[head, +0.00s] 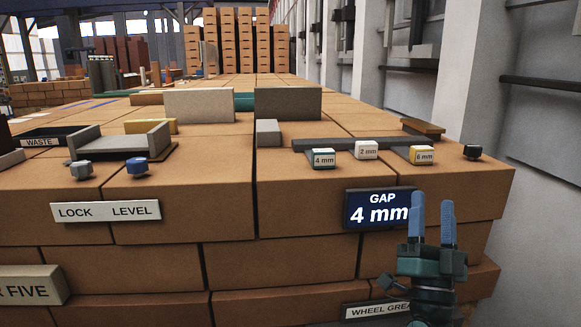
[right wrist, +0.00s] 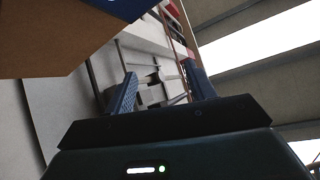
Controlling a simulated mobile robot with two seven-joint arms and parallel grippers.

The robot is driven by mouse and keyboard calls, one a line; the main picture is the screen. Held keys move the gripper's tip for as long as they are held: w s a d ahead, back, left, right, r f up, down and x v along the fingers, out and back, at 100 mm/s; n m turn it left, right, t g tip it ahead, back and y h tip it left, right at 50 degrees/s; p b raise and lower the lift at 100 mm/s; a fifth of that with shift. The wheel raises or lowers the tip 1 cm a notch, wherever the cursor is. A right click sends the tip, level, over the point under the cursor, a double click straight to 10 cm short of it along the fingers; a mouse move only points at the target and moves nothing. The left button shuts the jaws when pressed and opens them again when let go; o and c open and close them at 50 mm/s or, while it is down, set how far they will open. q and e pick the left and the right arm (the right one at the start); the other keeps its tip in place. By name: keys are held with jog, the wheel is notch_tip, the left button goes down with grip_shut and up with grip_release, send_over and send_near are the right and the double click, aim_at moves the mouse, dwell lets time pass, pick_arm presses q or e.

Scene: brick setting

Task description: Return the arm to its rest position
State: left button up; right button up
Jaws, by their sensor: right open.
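My right gripper (head: 433,220) is at the lower right of the head view, in front of the brick stack and just right of the blue GAP 4 mm sign (head: 377,208). Its two blue fingers point up, stand apart and hold nothing. In the right wrist view the fingers (right wrist: 160,90) are also apart, with only background between them. My left gripper is in neither view.
On the brick top (head: 215,190) stand spacer blocks marked 4 mm (head: 322,159), 2 mm (head: 366,150) and 6 mm (head: 421,155), a dark bar (head: 330,144) and a grey channel (head: 120,146). A pale wall (head: 535,190) rises at right.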

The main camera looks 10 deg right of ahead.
jog(key=s+a+f+n+g+y, duration=0.4)
jog(key=a+f+n+y, duration=0.7)
jog(key=f+y, duration=0.25)
pick_arm(q)
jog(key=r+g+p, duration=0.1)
jog(key=p, duration=0.4)
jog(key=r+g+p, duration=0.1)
jog(key=p, duration=0.5)
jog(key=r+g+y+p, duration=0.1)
jog(key=p, duration=0.5)
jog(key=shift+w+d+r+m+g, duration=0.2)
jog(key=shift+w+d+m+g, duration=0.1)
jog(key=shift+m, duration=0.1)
pick_arm(e)
jog(key=s+a+f+n+g+y, duration=0.2)
jog(key=s+a+f+n+g, duration=0.2)
jog(key=s+a+f+g, duration=0.4)
jog(key=s+f+g, duration=0.1)
jog(key=s+g, duration=0.1)
jog(key=s, duration=0.1)
jog(key=shift+f+g, duration=0.25)
jog(key=shift+g, duration=0.05)
